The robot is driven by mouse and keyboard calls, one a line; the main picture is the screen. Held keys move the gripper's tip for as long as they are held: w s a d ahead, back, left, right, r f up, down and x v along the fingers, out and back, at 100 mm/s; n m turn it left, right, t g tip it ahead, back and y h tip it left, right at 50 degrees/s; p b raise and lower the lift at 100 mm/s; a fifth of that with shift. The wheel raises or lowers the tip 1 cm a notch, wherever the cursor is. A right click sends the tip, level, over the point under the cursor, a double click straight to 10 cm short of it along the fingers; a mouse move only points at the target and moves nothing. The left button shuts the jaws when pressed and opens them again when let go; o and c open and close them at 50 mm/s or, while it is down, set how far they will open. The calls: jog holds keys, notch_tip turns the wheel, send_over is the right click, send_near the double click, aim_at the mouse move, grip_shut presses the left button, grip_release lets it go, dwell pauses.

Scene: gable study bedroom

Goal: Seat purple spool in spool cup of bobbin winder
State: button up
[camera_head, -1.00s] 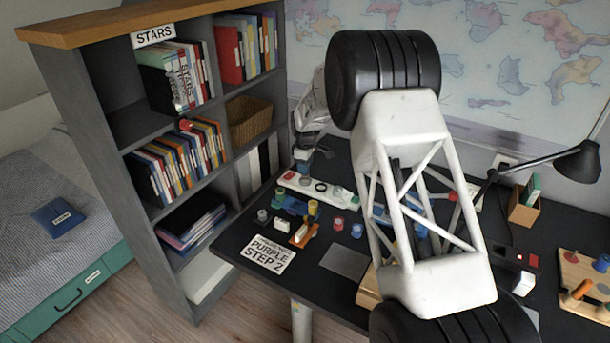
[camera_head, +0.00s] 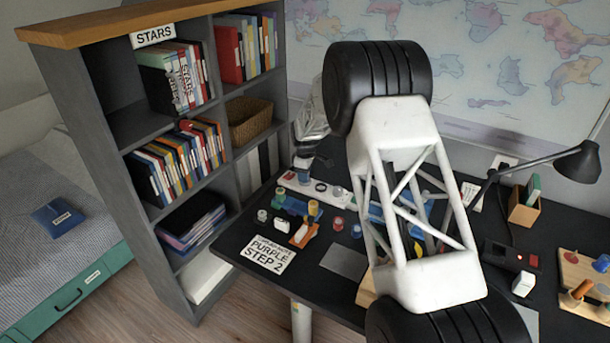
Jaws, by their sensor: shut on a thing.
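My gripper (camera_head: 303,163) is at the far left of the dark desk, above the white strip. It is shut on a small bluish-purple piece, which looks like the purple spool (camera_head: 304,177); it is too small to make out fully. An orange device with a white part and a yellow top (camera_head: 304,232) stands near the desk's left front and may be the bobbin winder. I cannot make out its spool cup.
The white strip (camera_head: 335,199) carries several small round pieces. A blue rack with spools (camera_head: 292,205) stands in front of it. The bookshelf (camera_head: 115,165) borders the desk; a lamp (camera_head: 580,162) stands right.

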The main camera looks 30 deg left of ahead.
jog(key=shift+f, duration=0.15)
jog(key=o, duration=0.9)
jog(key=shift+r, duration=0.2)
notch_tip(320, 180, up, 12)
dwell(0.6)
dwell(0.5)
